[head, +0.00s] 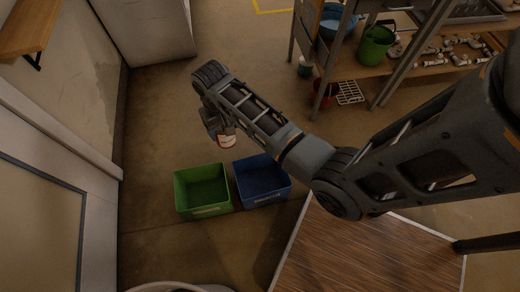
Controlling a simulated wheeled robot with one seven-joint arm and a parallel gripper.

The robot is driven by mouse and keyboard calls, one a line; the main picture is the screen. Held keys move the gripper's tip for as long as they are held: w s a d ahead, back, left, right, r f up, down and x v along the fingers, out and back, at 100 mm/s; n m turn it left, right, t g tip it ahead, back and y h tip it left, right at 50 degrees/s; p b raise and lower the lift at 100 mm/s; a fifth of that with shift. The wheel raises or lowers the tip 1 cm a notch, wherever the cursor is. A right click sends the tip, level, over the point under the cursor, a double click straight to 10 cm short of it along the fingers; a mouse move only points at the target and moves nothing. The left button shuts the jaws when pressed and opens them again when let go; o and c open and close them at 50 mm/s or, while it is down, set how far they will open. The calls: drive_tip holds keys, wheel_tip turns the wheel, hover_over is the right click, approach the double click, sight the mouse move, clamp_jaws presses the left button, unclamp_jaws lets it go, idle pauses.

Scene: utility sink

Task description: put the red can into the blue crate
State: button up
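The red can (227,141) with a pale label is at the end of my arm, between the fingers of my gripper (219,132). My gripper appears shut on it, though the fingers are small and partly hidden by the wrist. The can looks held above the floor, behind the crates in the picture. The blue crate (271,198) stands on the floor below and to the right of the can. Its inside looks empty, and part of its right side is close to my arm in the picture.
A green crate (205,211) stands directly left of the blue one. A wooden-topped table (370,255) is at lower right. A shelf with a green bucket (375,46) and pipe fittings is at upper right, with a red bucket (325,93) beneath. Floor at left is clear.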

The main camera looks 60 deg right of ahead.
drive_tip(key=s+d+f+m+b, duration=0.2)
drive_tip(key=f+b, duration=0.7)
drive_tip(key=f, duration=0.7)
drive_tip(key=s+d+f+m+b, duration=0.2)
drive_tip(key=s+f+m+b, duration=0.3)
drive_tip(key=f+b, duration=0.5)
drive_tip(key=s+d+f+m+b, duration=0.2)
drive_tip(key=s+f+b, duration=0.3)
drive_tip(key=f, duration=1.6)
drive_tip(key=shift+s+d+f+m+b, duration=0.25)
drive_tip(key=shift+m+b, duration=0.65)
drive_tip(key=shift+b, duration=1.85)
drive_tip(key=shift+s+a+f, duration=0.1)
drive_tip(key=shift+s+f, duration=0.05)
drive_tip(key=shift+f, duration=0.15)
drive_tip(key=o, duration=1)
drive_tip(key=shift+o, duration=0.2)
wheel_tip(320, 180, up, 12)
drive_tip(key=p, duration=0.6)
drive_tip(key=shift+r, duration=0.25)
